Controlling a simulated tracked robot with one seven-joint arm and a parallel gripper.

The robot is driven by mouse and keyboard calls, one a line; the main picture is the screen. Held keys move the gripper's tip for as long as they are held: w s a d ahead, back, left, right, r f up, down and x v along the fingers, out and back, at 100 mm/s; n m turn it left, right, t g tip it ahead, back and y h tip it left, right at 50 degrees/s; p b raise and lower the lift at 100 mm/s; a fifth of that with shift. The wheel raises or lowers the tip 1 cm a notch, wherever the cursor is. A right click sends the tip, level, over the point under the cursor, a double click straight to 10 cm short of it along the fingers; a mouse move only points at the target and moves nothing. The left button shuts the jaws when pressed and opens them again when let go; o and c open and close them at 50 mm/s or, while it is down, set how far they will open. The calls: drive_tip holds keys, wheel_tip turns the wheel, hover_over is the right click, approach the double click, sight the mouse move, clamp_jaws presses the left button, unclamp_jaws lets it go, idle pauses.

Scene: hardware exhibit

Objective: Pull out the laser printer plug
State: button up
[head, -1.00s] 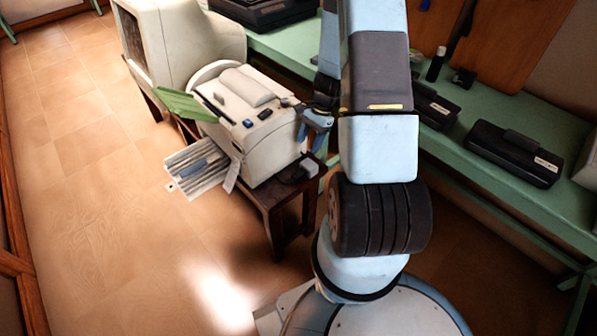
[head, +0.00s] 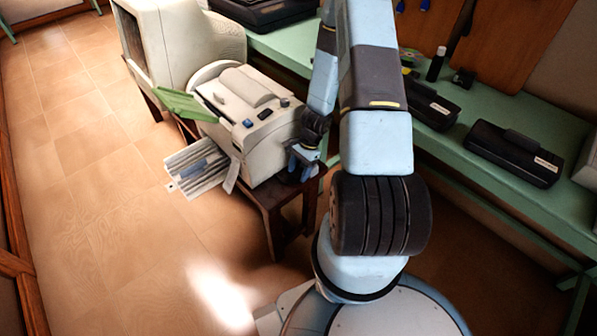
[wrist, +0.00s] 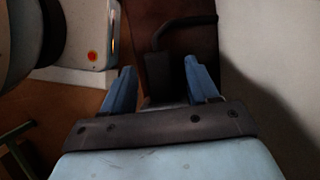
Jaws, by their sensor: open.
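The laser printer (head: 258,125) is a cream machine with a green tray, standing on a small dark wooden table (head: 275,200). My gripper (head: 301,170) is low at the printer's right side, over the table's edge. In the wrist view my gripper (wrist: 161,84) is open, with blue fingers apart. A dark plug-like block (wrist: 157,72) with a black cable (wrist: 185,22) shows between and just beyond the fingertips. I cannot tell whether either finger touches it. Its lower end is hidden behind my gripper. In the head view my gripper covers that spot.
In the wrist view a white box with a red light (wrist: 92,56) is at upper left, and a pale wall-like surface (wrist: 265,70) is close on the right. A green bench (head: 470,110) with black devices runs behind my arm. Tiled floor (head: 110,240) is clear at left.

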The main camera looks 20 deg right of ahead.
drive_tip(key=shift+a+f, duration=0.1)
drive_tip(key=shift+f, duration=0.15)
clamp_jaws()
idle(0.5)
